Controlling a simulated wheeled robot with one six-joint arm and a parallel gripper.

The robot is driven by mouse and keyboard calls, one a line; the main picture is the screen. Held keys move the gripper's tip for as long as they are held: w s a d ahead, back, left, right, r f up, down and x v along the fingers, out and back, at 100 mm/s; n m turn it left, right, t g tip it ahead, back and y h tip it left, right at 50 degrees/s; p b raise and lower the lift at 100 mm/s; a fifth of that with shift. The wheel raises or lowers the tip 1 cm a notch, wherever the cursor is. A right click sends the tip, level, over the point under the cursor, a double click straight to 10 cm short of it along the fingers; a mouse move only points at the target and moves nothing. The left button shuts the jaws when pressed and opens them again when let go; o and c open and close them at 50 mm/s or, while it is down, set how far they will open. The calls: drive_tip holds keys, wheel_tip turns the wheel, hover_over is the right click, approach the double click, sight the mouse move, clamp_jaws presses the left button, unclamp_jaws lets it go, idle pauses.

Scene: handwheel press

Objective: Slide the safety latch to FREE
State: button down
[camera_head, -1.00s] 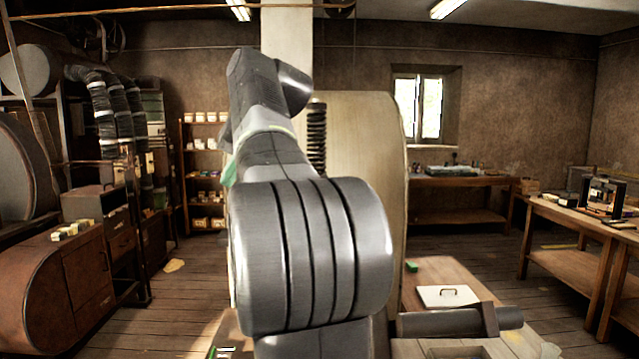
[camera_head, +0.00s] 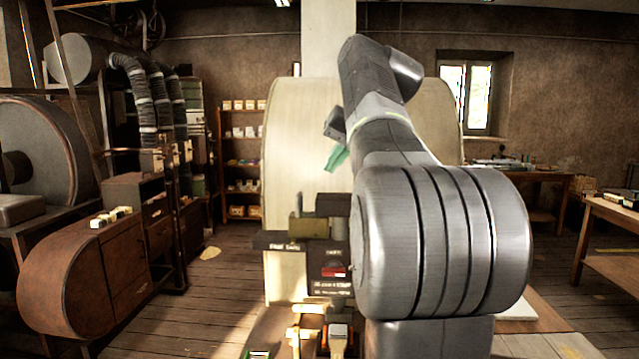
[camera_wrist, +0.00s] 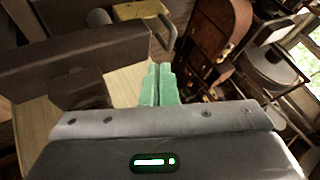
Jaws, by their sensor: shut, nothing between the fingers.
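My gripper (camera_head: 337,158) has green fingers and shows just left of my arm in the head view, in front of the pale press body (camera_head: 290,130). In the wrist view the green fingers (camera_wrist: 156,88) are together and hold nothing. A dark panel (camera_head: 325,285) with small labels and a red mark stands below the gripper in the head view, with an olive block (camera_head: 308,227) above it. My arm hides what lies to its right. I cannot tell which part is the safety latch or its position.
A dark bar (camera_wrist: 75,65) lies left of the fingers in the wrist view, and a yellowish block with a handle (camera_wrist: 140,11) lies beyond them. A brown rounded cabinet (camera_head: 70,275) stands at left in the head view. Wooden floor between it and the press is open.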

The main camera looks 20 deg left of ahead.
approach(294, 216)
drive_tip(key=w, duration=0.1)
drive_tip(key=w+a+f, duration=0.1)
drive_tip(key=w, duration=0.1)
drive_tip(key=shift+w+a+f, duration=0.35)
drive_tip(key=shift+w+a, duration=0.05)
drive_tip(key=a+p, duration=0.1)
drive_tip(key=a, duration=0.1)
drive_tip(key=s+a, duration=0.1)
drive_tip(key=a, duration=0.1)
drive_tip(key=shift+s+a+p, duration=0.1)
drive_tip(key=shift+p, duration=0.25)
drive_tip(key=shift+r, duration=0.1)
